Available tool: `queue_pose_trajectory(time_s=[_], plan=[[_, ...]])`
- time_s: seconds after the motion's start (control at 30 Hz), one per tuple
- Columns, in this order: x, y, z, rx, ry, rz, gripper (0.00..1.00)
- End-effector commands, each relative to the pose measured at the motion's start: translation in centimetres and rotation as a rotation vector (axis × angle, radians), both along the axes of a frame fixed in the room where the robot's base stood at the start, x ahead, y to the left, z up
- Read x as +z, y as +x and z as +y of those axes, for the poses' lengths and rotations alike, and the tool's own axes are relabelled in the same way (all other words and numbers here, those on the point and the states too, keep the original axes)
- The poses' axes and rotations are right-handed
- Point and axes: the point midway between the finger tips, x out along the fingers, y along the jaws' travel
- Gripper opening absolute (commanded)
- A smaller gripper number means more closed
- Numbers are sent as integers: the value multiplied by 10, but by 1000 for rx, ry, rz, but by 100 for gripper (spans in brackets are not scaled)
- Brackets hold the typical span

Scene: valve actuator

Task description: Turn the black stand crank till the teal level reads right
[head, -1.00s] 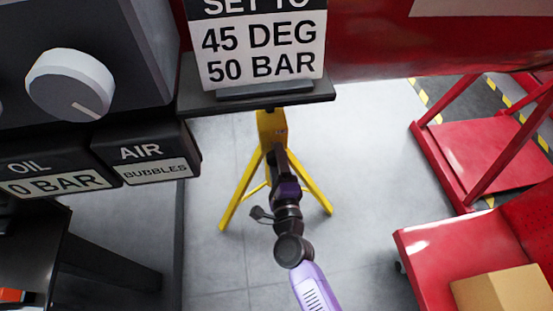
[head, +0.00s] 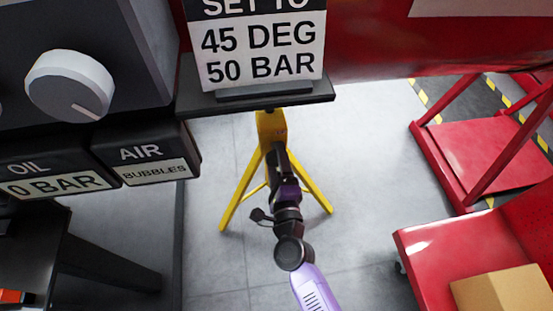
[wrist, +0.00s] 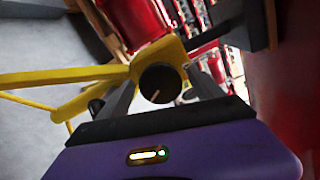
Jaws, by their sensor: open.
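A round black knob (wrist: 160,84) with a pale pointer line sits on the head of the yellow tripod stand (wrist: 98,74); I take it as the stand crank. In the wrist view my gripper (wrist: 160,78) is open, with one finger on each side of the knob. I cannot tell whether the fingers touch it. In the head view my gripper (head: 279,158) is at the stand's yellow head (head: 271,130), and the knob is hidden there. I see no teal level in either view.
A sign (head: 262,54) reads "SET TO 45 DEG 50 BAR" on a dark shelf (head: 256,104) above the stand. A grey dial (head: 70,84) is at left, over an oil display (head: 52,185) reading 0 BAR and an air display (head: 152,171) reading BUBBLES. A red cart (head: 440,245) stands right.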

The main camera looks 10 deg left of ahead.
Motion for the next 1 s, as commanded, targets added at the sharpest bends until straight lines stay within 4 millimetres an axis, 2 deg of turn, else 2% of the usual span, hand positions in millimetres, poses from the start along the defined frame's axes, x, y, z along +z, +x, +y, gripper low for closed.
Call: queue_pose_trajectory(time_s=[0.3,0.5,1.0], plan=[[0,-46,-13,0,-1,2,76],[-1,-66,-20,-1,0,3,76],[-1,-71,-21,-1,0,1,76]])
